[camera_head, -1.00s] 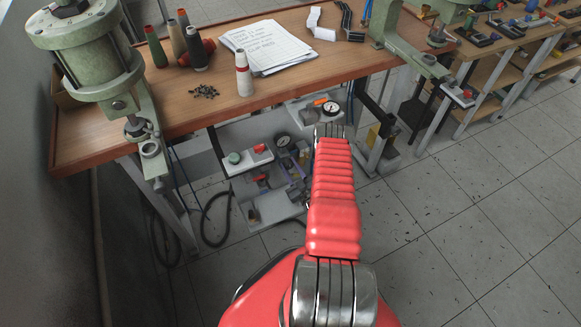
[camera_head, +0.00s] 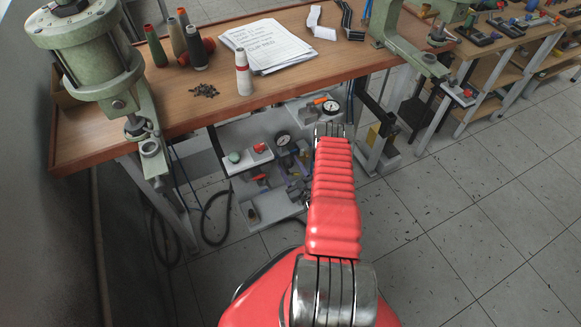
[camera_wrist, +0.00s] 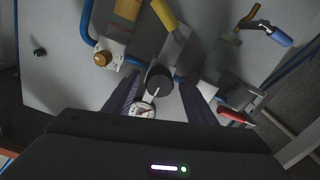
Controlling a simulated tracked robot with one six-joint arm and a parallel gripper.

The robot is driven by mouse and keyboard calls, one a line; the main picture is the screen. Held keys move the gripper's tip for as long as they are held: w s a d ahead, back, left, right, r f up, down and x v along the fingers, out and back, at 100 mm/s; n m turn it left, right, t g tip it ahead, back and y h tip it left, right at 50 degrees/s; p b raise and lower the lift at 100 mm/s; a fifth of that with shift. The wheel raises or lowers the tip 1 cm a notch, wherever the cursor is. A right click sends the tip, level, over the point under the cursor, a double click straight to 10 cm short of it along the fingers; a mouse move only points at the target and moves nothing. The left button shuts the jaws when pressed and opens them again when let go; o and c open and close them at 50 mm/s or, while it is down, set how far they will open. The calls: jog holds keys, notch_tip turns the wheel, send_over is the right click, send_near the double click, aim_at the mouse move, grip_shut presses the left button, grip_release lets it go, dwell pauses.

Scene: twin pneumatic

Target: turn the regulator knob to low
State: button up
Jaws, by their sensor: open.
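The regulator knob (camera_wrist: 159,77) is round and black with a pale pointer line, seen in the wrist view. A small round gauge (camera_wrist: 144,109) with a white face sits just below it. My gripper (camera_wrist: 160,97) is open, with one dark finger on each side of the knob. I cannot tell whether either finger touches it. In the head view a gauge (camera_head: 283,140) shows on the grey panel under the bench, and a second gauge (camera_head: 331,107) is up and to the right. There my red arm hides the gripper, and I cannot make out the knob.
In the wrist view a brass fitting (camera_wrist: 102,58) with a blue hose is left of the knob. A yellow-handled part (camera_wrist: 165,15), a blue-handled valve (camera_wrist: 281,38) and a red lever (camera_wrist: 232,115) surround it. The wooden bench (camera_head: 120,150) overhangs the panel.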

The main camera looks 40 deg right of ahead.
jog(key=v, duration=1.4)
jog(key=shift+w+f, duration=0.1)
jog(key=shift+w, duration=0.05)
